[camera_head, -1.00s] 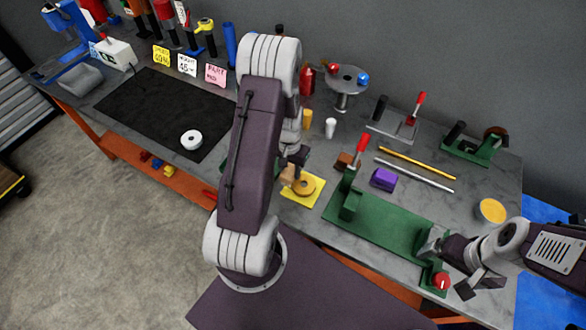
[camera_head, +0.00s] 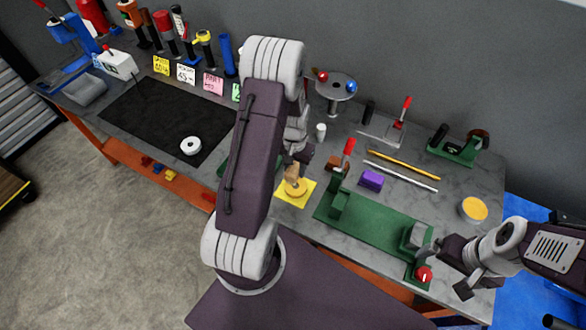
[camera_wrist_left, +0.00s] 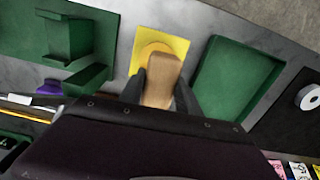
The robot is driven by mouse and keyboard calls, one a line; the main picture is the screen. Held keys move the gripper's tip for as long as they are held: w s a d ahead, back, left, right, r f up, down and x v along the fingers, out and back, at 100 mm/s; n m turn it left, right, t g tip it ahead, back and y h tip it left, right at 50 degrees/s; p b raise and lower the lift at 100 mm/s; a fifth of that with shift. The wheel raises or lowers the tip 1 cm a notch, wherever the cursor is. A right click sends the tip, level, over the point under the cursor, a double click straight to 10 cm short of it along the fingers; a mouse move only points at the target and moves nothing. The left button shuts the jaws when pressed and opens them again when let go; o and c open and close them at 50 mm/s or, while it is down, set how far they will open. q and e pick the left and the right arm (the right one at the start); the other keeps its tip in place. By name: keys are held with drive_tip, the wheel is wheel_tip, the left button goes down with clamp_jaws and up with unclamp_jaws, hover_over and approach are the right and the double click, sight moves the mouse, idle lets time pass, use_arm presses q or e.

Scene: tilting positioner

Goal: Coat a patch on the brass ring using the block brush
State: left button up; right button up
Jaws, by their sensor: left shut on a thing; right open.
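The brass ring (camera_head: 296,191) lies on a yellow square (camera_head: 282,198) on the bench; in the left wrist view the ring (camera_wrist_left: 149,52) is mostly hidden behind the brush. My left gripper (camera_head: 297,160) is shut on the wooden block brush (camera_head: 292,173) and holds it upright over the ring. The brush (camera_wrist_left: 163,78) also shows between both fingers in the left wrist view. I cannot tell whether its underside touches the ring. My right gripper (camera_head: 452,268) is open and empty, beside the red knob at the right end of the green fixture.
The green fixture (camera_head: 378,226) with a red-handled lever stands right of the yellow square. A purple block (camera_head: 371,180), two rods and a round yellow-topped tin (camera_head: 473,209) lie beyond. A green tray (camera_wrist_left: 240,75) is close beside the brush. A white roll (camera_head: 190,146) sits on the black mat.

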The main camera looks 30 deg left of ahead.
use_arm(q)
drive_tip(key=shift+r+p, duration=0.5)
drive_tip(key=shift+r, duration=0.4)
drive_tip(key=shift+a+r, duration=0.1)
drive_tip(key=shift+a, duration=0.05)
